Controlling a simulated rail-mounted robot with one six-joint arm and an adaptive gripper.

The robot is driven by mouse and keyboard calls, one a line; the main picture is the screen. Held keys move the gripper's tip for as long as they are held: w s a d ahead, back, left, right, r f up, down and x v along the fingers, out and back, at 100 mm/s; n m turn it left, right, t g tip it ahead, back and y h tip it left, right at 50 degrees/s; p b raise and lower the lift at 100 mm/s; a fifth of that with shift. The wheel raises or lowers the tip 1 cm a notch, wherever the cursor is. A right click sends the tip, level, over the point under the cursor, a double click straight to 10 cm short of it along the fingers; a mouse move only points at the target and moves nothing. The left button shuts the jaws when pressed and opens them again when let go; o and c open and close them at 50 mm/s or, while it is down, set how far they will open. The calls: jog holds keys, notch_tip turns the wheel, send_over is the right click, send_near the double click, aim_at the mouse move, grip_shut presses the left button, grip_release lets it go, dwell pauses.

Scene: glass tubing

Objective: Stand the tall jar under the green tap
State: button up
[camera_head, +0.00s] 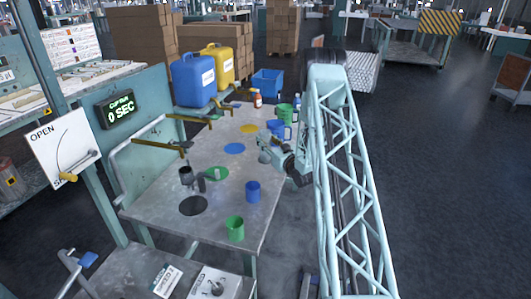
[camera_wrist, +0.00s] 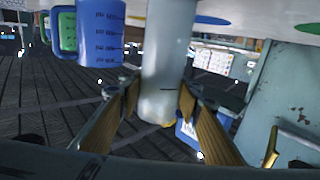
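The tall jar is a pale, translucent cylinder (camera_wrist: 165,55) in the middle of the wrist view, which looks upside down. My gripper (camera_wrist: 160,90) has a finger on each side of it, with the tips against its sides. In the head view my gripper (camera_head: 276,157) is at the right edge of the table, beside a small grey shape (camera_head: 264,157) that seems to be the jar. Whether its base touches the table is unclear. A green disc (camera_head: 217,173) lies on the table to the left. Brass taps (camera_head: 160,147) reach over the left side; their colours are unclear.
A blue cup (camera_head: 252,191) and a green cup (camera_head: 235,229) stand near the front. A blue jug (camera_head: 275,130) and a green jug (camera_head: 286,112) stand behind my gripper. Blue (camera_head: 234,148), yellow (camera_head: 249,128) and dark discs (camera_head: 193,206) mark the tabletop.

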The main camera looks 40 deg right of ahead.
aim_at(268, 135)
jog(key=c, duration=0.6)
jog(key=shift+r, duration=0.2)
jog(key=shift+c, duration=0.2)
jog(key=shift+r, duration=1.6)
jog(key=s+a, duration=0.3)
jog(key=s, duration=0.4)
jog(key=s+a+r+p, duration=0.1)
jog(key=s+a, duration=0.2)
jog(key=s, duration=0.4)
jog(key=shift+s+r, duration=0.25)
jog(key=shift+s, duration=0.15)
jog(key=shift+a, duration=0.1)
